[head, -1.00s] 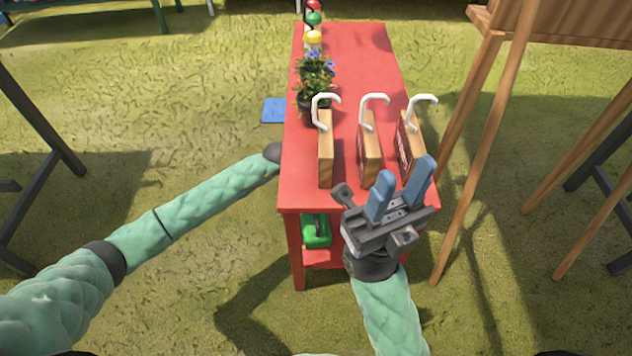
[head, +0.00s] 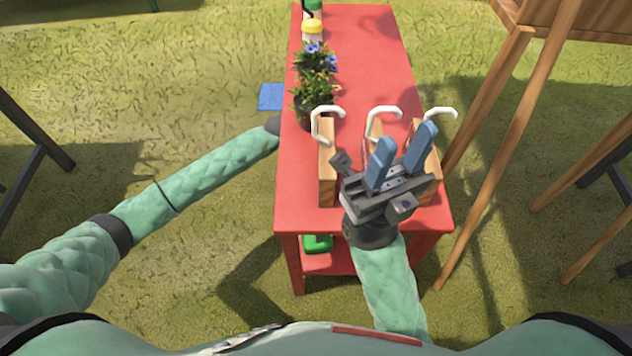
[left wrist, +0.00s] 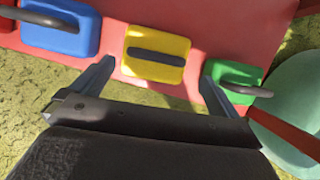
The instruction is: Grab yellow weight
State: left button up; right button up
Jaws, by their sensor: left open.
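The yellow weight (left wrist: 170,42), a rounded block with a dark handle, lies on a red surface in the left wrist view. My left gripper (left wrist: 158,85) is open. Its fingers point toward the yellow weight's two sides, and the weight lies between and just beyond them, with no visible grip. In the head view the left gripper is hidden behind the red table (head: 300,190), and the yellow weight is not visible. My right gripper (head: 405,138) is open and empty above the table's near end, in front of the hooked wooden blocks.
A blue weight (left wrist: 60,30) lies left of the yellow one and a green weight (left wrist: 235,78) right, close to the fingers. Several hooked wooden blocks (head: 327,170) and potted flowers (head: 317,85) stand on the table. Wooden easel legs (head: 490,170) stand to the right.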

pick_arm(q)
jog(key=b+x, duration=0.2)
jog(key=x, duration=0.4)
jog(key=shift+w+f, duration=0.2)
jog(key=shift+f, duration=0.15)
jog(key=shift+a, duration=0.1)
jog(key=c, duration=1.7)
jog(key=shift+r, duration=0.15)
jog(key=shift+c, duration=0.9)
jog(key=shift+w+r, duration=0.1)
